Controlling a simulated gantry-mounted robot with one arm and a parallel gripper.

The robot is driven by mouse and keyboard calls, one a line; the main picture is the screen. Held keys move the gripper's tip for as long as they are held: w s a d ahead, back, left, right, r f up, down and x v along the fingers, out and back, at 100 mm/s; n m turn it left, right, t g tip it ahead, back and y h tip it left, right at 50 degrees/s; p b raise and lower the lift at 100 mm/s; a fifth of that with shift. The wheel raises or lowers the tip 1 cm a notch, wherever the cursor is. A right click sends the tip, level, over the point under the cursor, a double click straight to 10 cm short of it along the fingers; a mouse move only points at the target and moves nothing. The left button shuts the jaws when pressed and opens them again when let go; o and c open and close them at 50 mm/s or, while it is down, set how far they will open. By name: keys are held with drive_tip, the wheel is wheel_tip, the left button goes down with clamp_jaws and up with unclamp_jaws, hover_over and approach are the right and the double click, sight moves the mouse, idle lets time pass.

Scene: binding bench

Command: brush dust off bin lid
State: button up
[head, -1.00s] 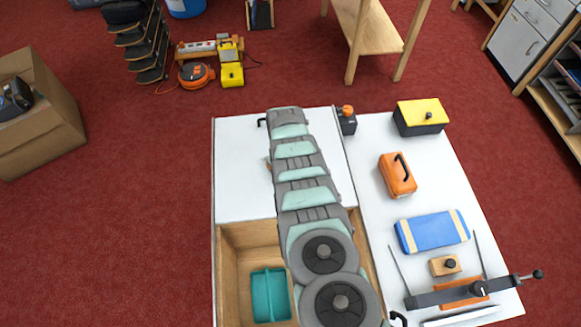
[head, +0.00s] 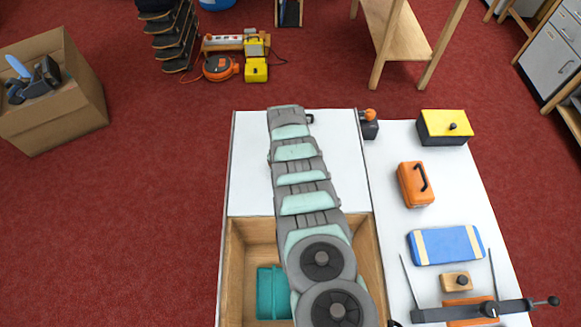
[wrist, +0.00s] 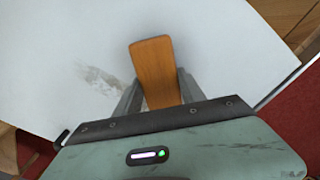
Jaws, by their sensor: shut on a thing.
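The white bin lid (head: 250,175) lies flat over the far part of the wooden bin, partly hidden by my arm. In the wrist view the lid (wrist: 60,50) bears a grey-brown dust smudge (wrist: 100,77) left of the brush. My gripper (wrist: 158,88) is shut on the brush, whose flat orange-brown wooden handle (wrist: 155,58) stands between the fingers. The bristles are hidden, so I cannot tell whether they touch the lid. In the head view my arm hides the gripper and most of the brush.
On the bench at right are an orange case (head: 415,184), a yellow-topped box (head: 444,127), a blue pad (head: 445,245) and a clamp bar (head: 460,311). A black handle (head: 310,118) shows at the lid's far edge.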

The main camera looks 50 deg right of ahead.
drive_tip(key=shift+w+a+r+b, duration=0.1)
drive_tip(key=shift+w+a+b, duration=0.7)
drive_tip(key=shift+w+a, duration=1.05)
drive_tip(key=shift+w+d+f+b, duration=0.2)
drive_tip(key=shift+w+d+b, duration=0.15)
drive_tip(key=shift+b, duration=0.55)
drive_tip(key=w+d+b, duration=0.1)
drive_tip(key=b, duration=0.3)
drive_tip(key=shift+d+f+b, duration=0.1)
drive_tip(key=shift+b, duration=0.2)
drive_tip(key=shift+d+b, duration=0.1)
drive_tip(key=shift+b, duration=0.25)
drive_tip(key=b, duration=0.3)
drive_tip(key=shift+w+d, duration=0.35)
drive_tip(key=shift+r, duration=0.25)
